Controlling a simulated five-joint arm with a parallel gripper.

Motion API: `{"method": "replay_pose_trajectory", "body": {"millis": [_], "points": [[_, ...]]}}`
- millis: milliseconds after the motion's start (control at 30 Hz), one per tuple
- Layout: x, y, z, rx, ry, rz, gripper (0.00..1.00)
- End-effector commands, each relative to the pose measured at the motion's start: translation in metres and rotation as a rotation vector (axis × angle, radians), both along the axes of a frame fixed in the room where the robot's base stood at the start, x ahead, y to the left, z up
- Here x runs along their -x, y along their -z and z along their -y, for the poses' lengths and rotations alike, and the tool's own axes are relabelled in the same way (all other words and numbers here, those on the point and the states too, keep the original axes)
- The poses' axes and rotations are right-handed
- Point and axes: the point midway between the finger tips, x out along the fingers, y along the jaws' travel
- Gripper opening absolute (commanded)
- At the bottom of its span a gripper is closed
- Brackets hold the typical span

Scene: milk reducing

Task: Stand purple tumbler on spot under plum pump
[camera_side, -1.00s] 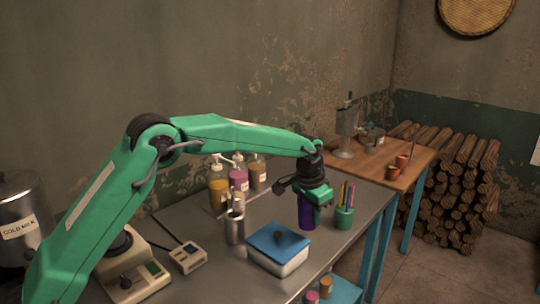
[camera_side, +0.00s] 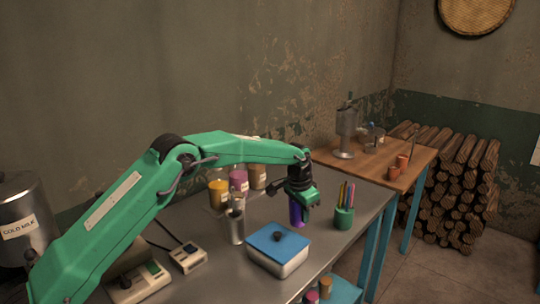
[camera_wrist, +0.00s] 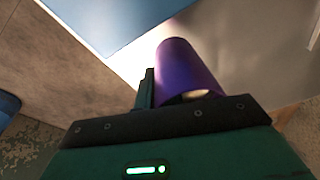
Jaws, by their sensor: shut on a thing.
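The purple tumbler (camera_side: 297,214) hangs upright below my gripper (camera_side: 299,199), over the steel table, close to the left of the green pen cup. My gripper is shut on the tumbler. In the wrist view the tumbler (camera_wrist: 187,68) stands out beyond the dark jaw; only one finger shows clearly. The plum pump bottle (camera_side: 238,181) stands at the back of the table between a yellow and a brown one, left of my gripper. My arm hides its pump head. I cannot make out the spot under it.
A steel canister (camera_side: 236,226) stands in front of the bottles. A box with a blue lid (camera_side: 278,243) lies in front of the tumbler. The green pen cup (camera_side: 344,217) is just right. A small device (camera_side: 188,257) and scale (camera_side: 138,283) stand at the left.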

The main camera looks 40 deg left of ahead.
Motion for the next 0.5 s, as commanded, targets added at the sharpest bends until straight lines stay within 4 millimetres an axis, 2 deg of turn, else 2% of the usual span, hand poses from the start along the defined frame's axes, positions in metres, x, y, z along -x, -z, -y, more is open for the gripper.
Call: {"method": "replay_pose_trajectory", "body": {"millis": [200,500], "points": [[-0.014,0.015,-0.022,-0.006,-0.002,0.001,0.0],[-0.017,0.019,-0.026,-0.007,-0.001,0.001,0.0]]}}
